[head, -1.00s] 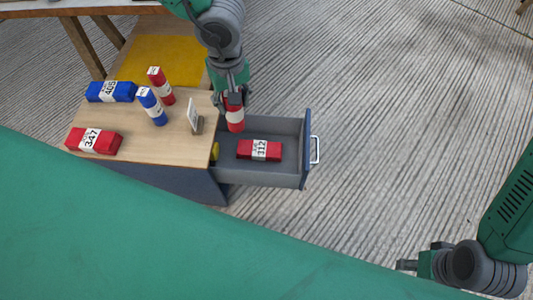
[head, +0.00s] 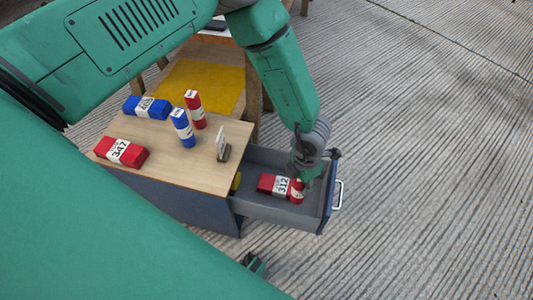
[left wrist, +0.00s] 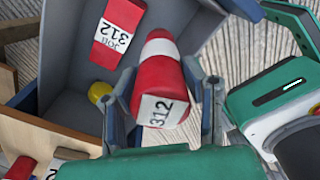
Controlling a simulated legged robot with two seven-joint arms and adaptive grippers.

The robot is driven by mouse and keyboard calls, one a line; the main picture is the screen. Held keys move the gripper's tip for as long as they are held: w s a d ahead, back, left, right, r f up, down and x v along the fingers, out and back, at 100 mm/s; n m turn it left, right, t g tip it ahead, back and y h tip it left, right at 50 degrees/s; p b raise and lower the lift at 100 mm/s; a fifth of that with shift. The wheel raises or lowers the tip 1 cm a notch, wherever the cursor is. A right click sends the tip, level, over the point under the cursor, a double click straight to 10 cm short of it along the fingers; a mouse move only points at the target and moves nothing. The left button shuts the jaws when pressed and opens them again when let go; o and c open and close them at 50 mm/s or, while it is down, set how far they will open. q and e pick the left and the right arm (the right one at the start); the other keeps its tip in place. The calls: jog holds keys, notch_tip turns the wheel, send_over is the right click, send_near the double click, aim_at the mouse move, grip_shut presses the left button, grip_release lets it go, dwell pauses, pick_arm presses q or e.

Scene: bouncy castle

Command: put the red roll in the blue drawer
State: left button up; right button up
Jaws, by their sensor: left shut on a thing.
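The red roll (left wrist: 158,75), with a white band and a white end marked 312, is held between the fingers of my left gripper (left wrist: 168,108). In the head view the roll (head: 297,191) is partly hidden by my left gripper (head: 303,178). The gripper is shut on it, pointing down, at the front end of the open blue drawer (head: 262,209). I cannot tell whether the roll touches the drawer floor. A red box (head: 273,186) marked 312 lies in the drawer beside the roll; it also shows in the left wrist view (left wrist: 117,28).
The wooden cabinet top (head: 190,165) bears a red box (head: 121,152) marked 347, a blue box (head: 147,107), a blue roll (head: 183,128), a red roll (head: 195,109) and a small upright card (head: 222,146). A yellow thing (head: 236,181) sits at the drawer's inner end. Floor beyond the handle (head: 338,195) is clear.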

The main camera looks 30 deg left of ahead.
aim_at(299, 201)
pick_arm(q)
jog(key=shift+d+f+n, duration=0.15)
jog(key=shift+f+n, duration=0.25)
jog(key=shift+f, duration=0.4)
jog(key=f+b, duration=0.1)
jog(key=f, duration=0.1)
jog(key=f+b, duration=0.1)
jog(key=f, duration=0.1)
jog(key=f+b, duration=0.1)
jog(key=f, duration=0.1)
jog(key=shift+d+f, duration=0.1)
jog(key=shift+d, duration=0.2)
jog(key=f+b, duration=0.1)
jog(key=f, duration=0.2)
jog(key=shift+a+f, duration=0.2)
jog(key=shift+r, duration=0.1)
jog(key=shift+d, duration=0.1)
jog(key=o, duration=1.2)
